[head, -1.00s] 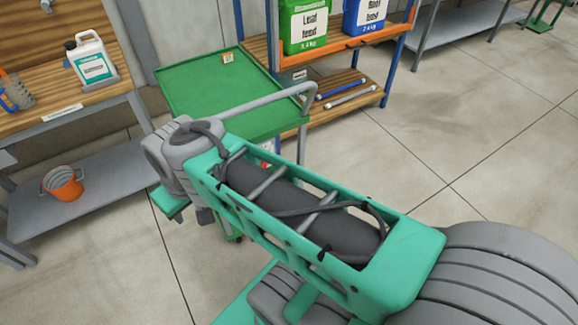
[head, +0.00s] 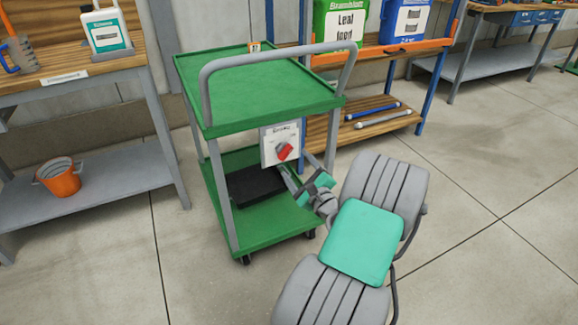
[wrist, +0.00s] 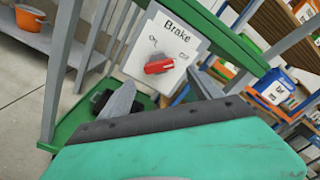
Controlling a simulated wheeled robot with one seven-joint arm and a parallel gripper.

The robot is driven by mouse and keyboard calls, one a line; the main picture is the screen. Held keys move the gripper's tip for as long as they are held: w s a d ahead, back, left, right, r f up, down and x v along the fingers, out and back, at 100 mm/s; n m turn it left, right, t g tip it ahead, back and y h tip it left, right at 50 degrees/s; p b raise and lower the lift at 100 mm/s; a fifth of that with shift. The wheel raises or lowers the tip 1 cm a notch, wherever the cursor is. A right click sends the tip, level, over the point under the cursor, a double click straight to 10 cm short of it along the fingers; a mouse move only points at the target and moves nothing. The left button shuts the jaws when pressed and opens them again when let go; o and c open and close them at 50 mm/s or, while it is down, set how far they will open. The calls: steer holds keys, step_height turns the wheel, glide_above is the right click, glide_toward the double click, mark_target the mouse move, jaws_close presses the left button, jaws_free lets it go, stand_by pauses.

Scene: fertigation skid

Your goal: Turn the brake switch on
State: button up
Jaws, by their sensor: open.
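The brake switch (head: 284,151) is a red rotary knob on a white plate (head: 268,149) at the right front of the green cart (head: 262,112), below its top tray. In the wrist view the knob (wrist: 158,66) sits under the word "Brake", with a mark that looks like "On" at its left and "Off" at its right. Which mark it points at is unclear. My gripper (head: 301,174) is open and empty, just below and right of the knob, apart from it. In the wrist view a grey finger (wrist: 118,101) shows below the plate.
The cart's grey push handle (head: 276,53) arches above the plate. A black slab (head: 254,187) lies on its lower shelf. A workbench (head: 95,68) with an orange bucket (head: 60,178) below stands left. A rack (head: 383,50) with feed containers stands behind. The floor at right is clear.

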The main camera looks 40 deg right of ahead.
mark_target(288, 155)
steer(key=x, duration=0.6)
steer(key=shift+a+b, duration=0.1)
steer(key=shift+b, duration=0.25)
steer(key=c, duration=1.4)
